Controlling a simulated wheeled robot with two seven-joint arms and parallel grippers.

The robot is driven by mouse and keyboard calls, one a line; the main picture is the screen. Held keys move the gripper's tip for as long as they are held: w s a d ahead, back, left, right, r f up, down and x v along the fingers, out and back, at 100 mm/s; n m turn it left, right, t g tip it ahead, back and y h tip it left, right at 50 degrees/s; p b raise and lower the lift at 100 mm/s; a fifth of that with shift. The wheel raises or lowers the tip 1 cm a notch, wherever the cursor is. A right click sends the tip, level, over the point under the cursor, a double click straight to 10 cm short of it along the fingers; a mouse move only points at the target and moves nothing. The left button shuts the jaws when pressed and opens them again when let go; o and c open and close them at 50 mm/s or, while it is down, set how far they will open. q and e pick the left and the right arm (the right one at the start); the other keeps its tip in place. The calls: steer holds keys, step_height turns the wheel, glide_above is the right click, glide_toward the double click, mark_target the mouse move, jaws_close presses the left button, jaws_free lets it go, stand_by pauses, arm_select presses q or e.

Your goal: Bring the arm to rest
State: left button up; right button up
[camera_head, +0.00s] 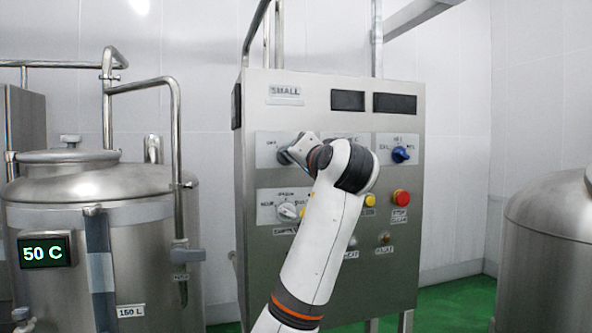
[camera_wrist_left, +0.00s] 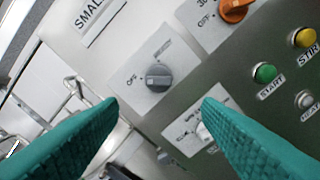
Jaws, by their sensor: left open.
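My left arm rises from the bottom of the head view to the grey control panel (camera_head: 262,105). The left gripper (camera_head: 290,154) is at the panel's upper left dial, mostly hidden behind my own wrist. In the left wrist view the two teal fingers (camera_wrist_left: 160,110) are wide apart with nothing between them. A grey knob (camera_wrist_left: 158,78) on a white plate lies ahead of the fingers, a little above their tips, and no finger visibly touches it. My right gripper is in no view.
The panel also carries a blue knob (camera_head: 400,154), a red button (camera_head: 401,197), a white selector (camera_head: 287,210) and an orange knob (camera_wrist_left: 236,9). A steel tank with a "50 C" display (camera_head: 45,251) stands left. Another tank (camera_head: 553,225) stands right.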

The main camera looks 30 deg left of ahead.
arm_select(q)
steer(key=shift+v, duration=1.1)
steer(key=shift+a, duration=0.1)
